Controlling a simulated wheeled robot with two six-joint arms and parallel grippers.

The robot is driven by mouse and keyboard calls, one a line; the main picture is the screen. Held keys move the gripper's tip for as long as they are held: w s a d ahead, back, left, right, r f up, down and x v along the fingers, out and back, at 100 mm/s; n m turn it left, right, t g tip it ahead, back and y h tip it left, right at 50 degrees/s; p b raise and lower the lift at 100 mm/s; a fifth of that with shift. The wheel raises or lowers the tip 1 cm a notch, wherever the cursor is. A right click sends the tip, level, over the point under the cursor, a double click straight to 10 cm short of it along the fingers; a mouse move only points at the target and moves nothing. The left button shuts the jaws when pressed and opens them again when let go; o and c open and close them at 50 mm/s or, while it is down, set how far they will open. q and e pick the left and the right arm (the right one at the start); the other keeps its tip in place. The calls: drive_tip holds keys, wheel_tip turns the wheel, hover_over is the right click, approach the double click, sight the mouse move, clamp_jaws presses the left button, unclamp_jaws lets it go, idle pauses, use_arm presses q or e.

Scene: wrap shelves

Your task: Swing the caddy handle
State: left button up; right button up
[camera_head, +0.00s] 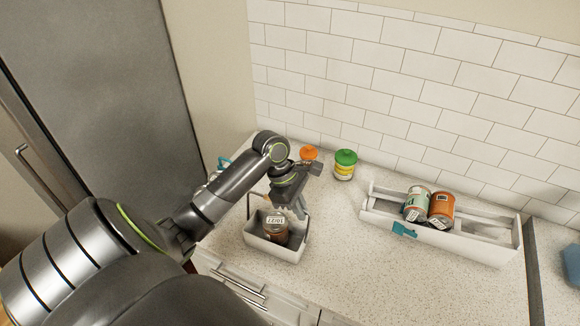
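The caddy (286,253) is a light grey open box on the speckled counter. A dark-labelled can (274,226) stands inside it. The caddy's thin dark handle (248,207) rises at the left side, and a thin dark bar also shows at the right side. The middle of the handle is partly hidden behind my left gripper (300,210). The gripper points down over the caddy's right rear part, close to the handle. I cannot tell whether its fingers touch the handle or whether they are open. My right gripper is out of view.
A white tray (450,242) with a teal tag holds a green-white can (417,203) and an orange can (440,210). A green-lidded jar (345,165) and an orange-lidded jar (309,153) stand by the tiled wall.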

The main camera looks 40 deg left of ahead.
use_arm(q)
drive_tip(key=shift+s, duration=0.15)
drive_tip(key=shift+s+d+r, duration=0.15)
drive_tip(key=shift+s+d, duration=0.05)
drive_tip(key=shift+s, duration=0.25)
drive_tip(key=shift+s+d+r, duration=0.1)
drive_tip(key=shift+s+d, duration=0.05)
drive_tip(key=shift+s, duration=0.3)
drive_tip(key=o, duration=0.4)
drive_tip(key=shift+r, duration=3.5)
drive_tip(key=shift+s+f, duration=0.1)
